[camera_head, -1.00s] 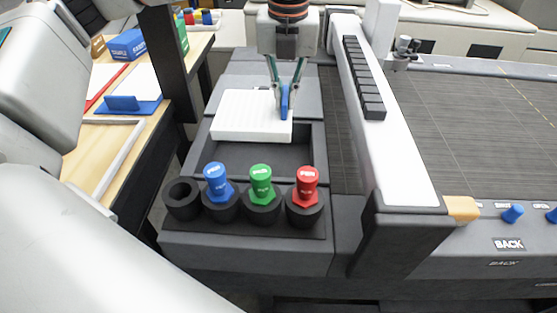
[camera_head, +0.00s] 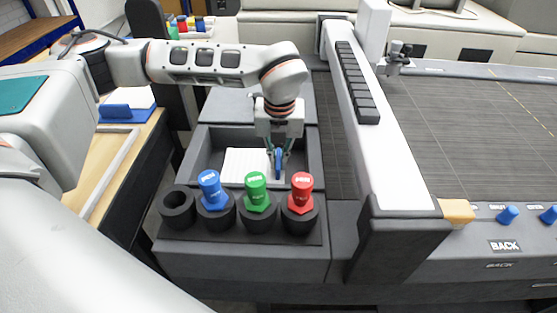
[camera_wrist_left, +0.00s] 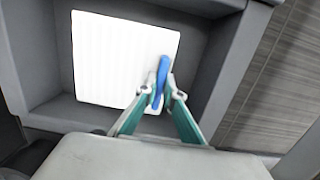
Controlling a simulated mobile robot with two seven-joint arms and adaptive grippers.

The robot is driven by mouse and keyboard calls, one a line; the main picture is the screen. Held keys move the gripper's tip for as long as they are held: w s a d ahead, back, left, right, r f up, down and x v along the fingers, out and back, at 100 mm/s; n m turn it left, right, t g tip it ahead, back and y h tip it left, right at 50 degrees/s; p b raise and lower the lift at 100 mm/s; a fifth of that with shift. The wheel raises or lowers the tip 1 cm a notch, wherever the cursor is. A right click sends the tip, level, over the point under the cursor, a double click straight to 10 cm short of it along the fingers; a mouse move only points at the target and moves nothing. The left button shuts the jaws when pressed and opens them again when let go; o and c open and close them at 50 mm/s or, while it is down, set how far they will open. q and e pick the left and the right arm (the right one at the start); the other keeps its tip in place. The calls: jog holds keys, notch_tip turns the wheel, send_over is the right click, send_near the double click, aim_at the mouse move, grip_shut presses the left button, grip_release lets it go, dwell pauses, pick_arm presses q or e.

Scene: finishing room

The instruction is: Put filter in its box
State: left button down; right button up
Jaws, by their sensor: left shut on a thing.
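The white ribbed filter (camera_head: 246,166) is down inside the dark grey box (camera_head: 203,143), near its front side. In the left wrist view the filter (camera_wrist_left: 110,60) lies within the walls of the box (camera_wrist_left: 45,113), with bare floor showing around parts of it. My left gripper (camera_head: 279,163) is shut on the filter's blue tab, which also shows in the left wrist view between the fingertips (camera_wrist_left: 160,92). Whether the filter rests on the box floor is hard to tell. My right gripper is not in view.
Blue (camera_head: 211,190), green (camera_head: 257,191) and red (camera_head: 301,192) knobbed pieces stand in black cups in front of the box, beside an empty cup (camera_head: 178,207). A white gantry (camera_head: 385,150) stands at the right. A wooden table (camera_head: 130,165) is at the left.

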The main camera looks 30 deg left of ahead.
pick_arm(q)
jog(key=shift+f, duration=0.3)
jog(key=shift+f, duration=0.2)
jog(key=c, duration=2.2)
grip_release()
jog(key=shift+o, duration=0.2)
notch_tip(320, 180, up, 12)
jog(key=s, duration=0.1)
jog(key=shift+d+r, duration=0.15)
jog(key=shift+d, duration=0.3)
jog(key=shift+s, duration=0.1)
